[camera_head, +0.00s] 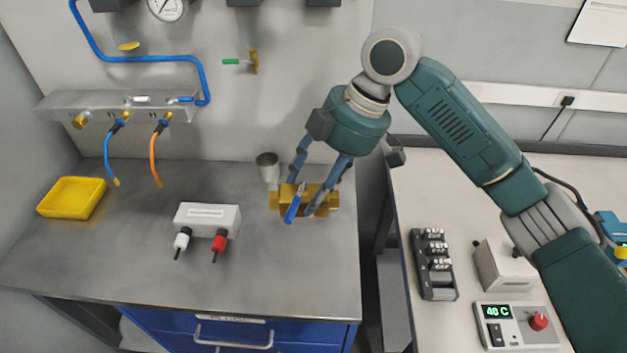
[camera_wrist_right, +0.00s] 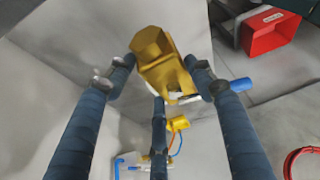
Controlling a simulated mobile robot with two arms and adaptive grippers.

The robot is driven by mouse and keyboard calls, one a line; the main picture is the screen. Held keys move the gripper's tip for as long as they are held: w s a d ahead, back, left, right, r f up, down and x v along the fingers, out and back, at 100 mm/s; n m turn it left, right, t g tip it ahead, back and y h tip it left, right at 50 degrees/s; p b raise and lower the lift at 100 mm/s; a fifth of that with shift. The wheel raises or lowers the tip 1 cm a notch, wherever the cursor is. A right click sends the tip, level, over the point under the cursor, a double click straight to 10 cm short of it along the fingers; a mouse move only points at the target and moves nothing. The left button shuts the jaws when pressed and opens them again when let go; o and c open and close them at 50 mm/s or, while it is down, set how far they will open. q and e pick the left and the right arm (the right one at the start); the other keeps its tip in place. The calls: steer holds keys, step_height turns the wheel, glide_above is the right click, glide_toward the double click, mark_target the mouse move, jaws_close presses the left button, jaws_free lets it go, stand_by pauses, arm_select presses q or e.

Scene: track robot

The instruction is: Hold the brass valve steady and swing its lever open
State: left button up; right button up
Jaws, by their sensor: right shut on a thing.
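The brass valve (camera_head: 333,201) is in the head view near the right end of the grey bench; I cannot tell whether it rests on the bench or is just above it. Its blue lever (camera_head: 292,209) points toward the front of the bench. My right gripper (camera_head: 306,197) comes down from above and is shut on the valve body. In the right wrist view, the valve (camera_wrist_right: 158,62) sits between the fingers of my right gripper (camera_wrist_right: 158,85), and the blue lever grip (camera_wrist_right: 240,84) sticks out to the right. My left gripper is not in view.
A metal cup (camera_head: 267,167) stands close behind the valve. A gap separates the bench from the right-hand table (camera_head: 480,190). The bench front right is clear.

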steer(key=shift+f+b, duration=2.7)
steer(key=shift+f, duration=6.45)
